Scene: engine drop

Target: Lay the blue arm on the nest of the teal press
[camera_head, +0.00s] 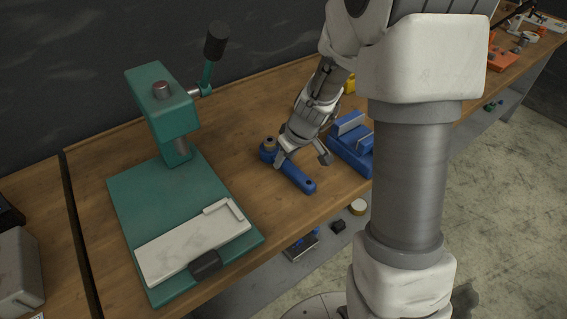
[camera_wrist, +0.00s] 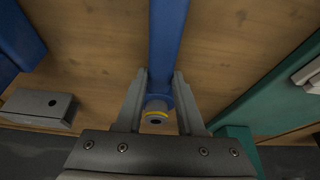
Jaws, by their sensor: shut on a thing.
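The blue arm (camera_head: 293,174) is a long bar with a round boss and a brass-coloured bushing at one end. It also shows in the wrist view (camera_wrist: 167,40), running up between the fingers. My gripper (camera_head: 303,158) is shut on it near the boss end; in the wrist view the fingers (camera_wrist: 160,78) flank it. The arm is at or just above the bench top; I cannot tell which. The teal press (camera_head: 165,120) stands to the left, its lever raised. Its nest, a pale plate (camera_head: 185,245) with a raised corner lip, lies bare on the front of the base.
A blue fixture (camera_head: 350,150) stands right of my gripper, partly behind my arm. A dark block (camera_head: 205,265) sits at the nest's front edge. Wooden bench (camera_head: 235,145) is clear between press and gripper. A grey block (camera_wrist: 38,108) shows left in the wrist view.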

